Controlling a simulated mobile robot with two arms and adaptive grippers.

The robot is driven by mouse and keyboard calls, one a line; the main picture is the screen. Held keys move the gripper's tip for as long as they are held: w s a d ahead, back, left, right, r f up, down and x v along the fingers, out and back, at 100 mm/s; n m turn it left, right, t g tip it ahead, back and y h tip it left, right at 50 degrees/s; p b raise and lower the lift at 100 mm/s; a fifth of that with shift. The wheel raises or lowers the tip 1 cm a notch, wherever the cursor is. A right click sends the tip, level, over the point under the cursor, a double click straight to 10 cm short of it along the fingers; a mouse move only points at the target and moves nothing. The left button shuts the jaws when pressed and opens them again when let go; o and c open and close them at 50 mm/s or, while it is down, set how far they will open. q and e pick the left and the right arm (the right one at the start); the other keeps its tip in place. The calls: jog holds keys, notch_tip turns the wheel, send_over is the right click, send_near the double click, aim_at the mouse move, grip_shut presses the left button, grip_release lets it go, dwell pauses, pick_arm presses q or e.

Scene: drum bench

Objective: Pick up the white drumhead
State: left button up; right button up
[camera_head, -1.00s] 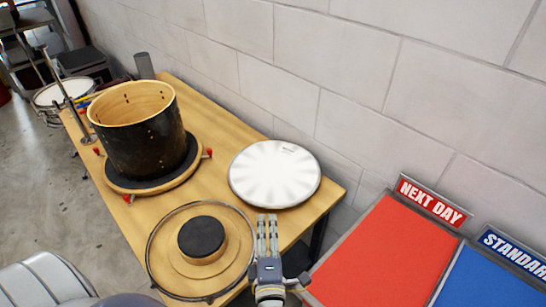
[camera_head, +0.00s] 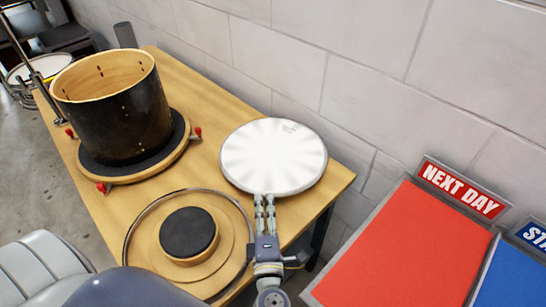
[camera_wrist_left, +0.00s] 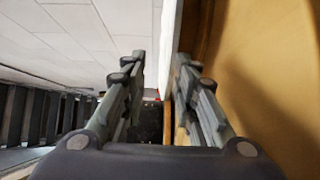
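The white drumhead (camera_head: 273,155) lies flat at the right end of the wooden bench in the head view. My left gripper (camera_head: 264,198) is at the drumhead's near edge, fingertips right up against it in the picture. In the left wrist view my left gripper (camera_wrist_left: 160,65) has its two fingers apart. The drumhead (camera_wrist_left: 169,45) shows there as a thin white edge between them, closer to the right finger. I cannot tell whether either finger touches it. My right gripper is not in view.
The wooden bench (camera_head: 207,100) also holds a black drum shell (camera_head: 118,115) on a round stand and a metal hoop (camera_head: 127,245) around a round wooden block with a dark top (camera_head: 188,232). A brick wall stands behind. A red NEXT DAY surface (camera_head: 405,255) is at the right.

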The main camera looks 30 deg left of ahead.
aim_at(266, 177)
pick_arm(q)
jog(key=x, duration=0.3)
jog(key=p+x, duration=0.1)
jog(key=x, duration=0.1)
jog(key=shift+w+a+f, duration=0.15)
jog(key=shift+w+f, duration=0.05)
jog(key=shift+w, duration=0.15)
jog(key=shift+d+f+p+x, duration=0.15)
jog(key=shift+p+x, duration=0.2)
jog(key=shift+x, duration=0.95)
jog(key=shift+d+f+p+x, duration=0.15)
jog(key=shift+p+x, duration=0.15)
jog(key=shift+x, duration=0.95)
jog(key=shift+w, duration=0.1)
grip_shut()
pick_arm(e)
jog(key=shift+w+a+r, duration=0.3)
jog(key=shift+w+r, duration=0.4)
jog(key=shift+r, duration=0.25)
pick_arm(q)
jog(key=shift+r, duration=0.1)
